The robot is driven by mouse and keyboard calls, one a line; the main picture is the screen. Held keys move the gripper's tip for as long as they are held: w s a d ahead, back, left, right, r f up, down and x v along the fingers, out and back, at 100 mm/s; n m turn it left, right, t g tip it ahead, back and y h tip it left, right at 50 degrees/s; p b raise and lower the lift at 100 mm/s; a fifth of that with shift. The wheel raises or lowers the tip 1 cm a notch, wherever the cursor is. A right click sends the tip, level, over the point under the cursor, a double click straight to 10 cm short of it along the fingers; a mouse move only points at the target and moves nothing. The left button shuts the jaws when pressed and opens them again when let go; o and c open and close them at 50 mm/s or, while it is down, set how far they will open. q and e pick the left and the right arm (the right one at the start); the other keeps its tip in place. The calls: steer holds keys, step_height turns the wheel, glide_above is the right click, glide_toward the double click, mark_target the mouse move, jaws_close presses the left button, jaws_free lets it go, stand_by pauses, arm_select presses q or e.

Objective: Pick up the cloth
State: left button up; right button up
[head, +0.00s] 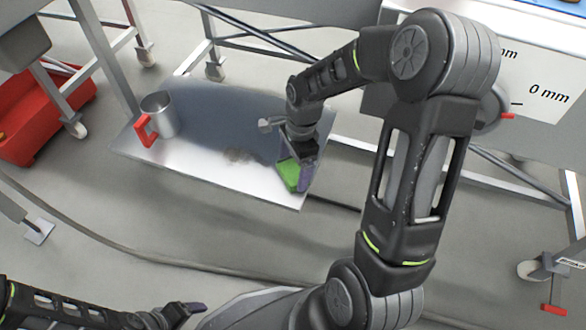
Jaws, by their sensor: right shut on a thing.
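A green cloth (288,177) is at the right end of a low metal tabletop (210,170). My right gripper (295,162) reaches down over the cloth and is shut on it. The fingers and part of the cloth overlap, so I cannot tell whether the cloth is lifted clear of the metal. My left gripper (186,309) is low in the picture, at the bottom edge, away from the tabletop; its jaws are too small and dark to read.
A metal mug (160,115) with a red handle stands at the tabletop's left end. A red bin (40,120) is at the far left. Wheeled table legs stand behind. A cable (130,250) crosses the floor in front.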

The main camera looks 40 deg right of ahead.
mark_target(293, 169)
step_height(293, 169, up, 9)
steer(key=p, duration=0.3)
steer(key=shift+p, duration=0.35)
steer(key=shift+r, duration=0.5)
steer(key=o, duration=1)
steer(key=c, duration=0.7)
